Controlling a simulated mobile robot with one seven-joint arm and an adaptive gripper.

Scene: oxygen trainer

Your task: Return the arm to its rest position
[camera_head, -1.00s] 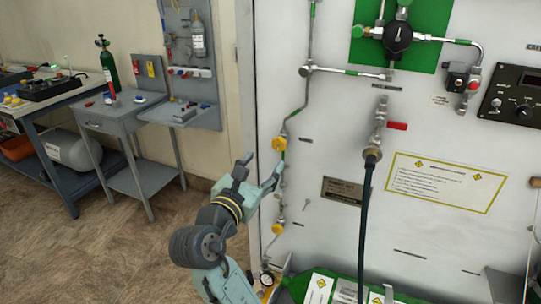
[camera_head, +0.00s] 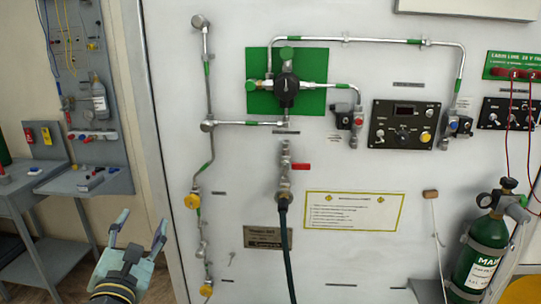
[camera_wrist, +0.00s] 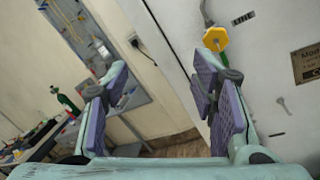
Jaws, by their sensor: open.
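My gripper (camera_head: 137,240) is at the lower left of the head view, in front of the left edge of the white panel (camera_head: 350,250). Its two fingers are spread apart with nothing between them. In the wrist view my gripper (camera_wrist: 160,95) also shows open and empty, with purple pads on both fingers. A yellow knob (camera_wrist: 215,38) on the panel shows beyond the right finger there. In the head view a yellow knob (camera_head: 192,201) sits on the pipe, up and to the right of my gripper and apart from it.
The panel carries pipes, a gauge (camera_head: 286,88), a red-handled valve (camera_head: 300,166) and a hanging black hose (camera_head: 287,250). A green cylinder (camera_head: 482,250) stands at the right. A grey side table (camera_head: 60,183) is at the left. Open floor lies between that table and the panel.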

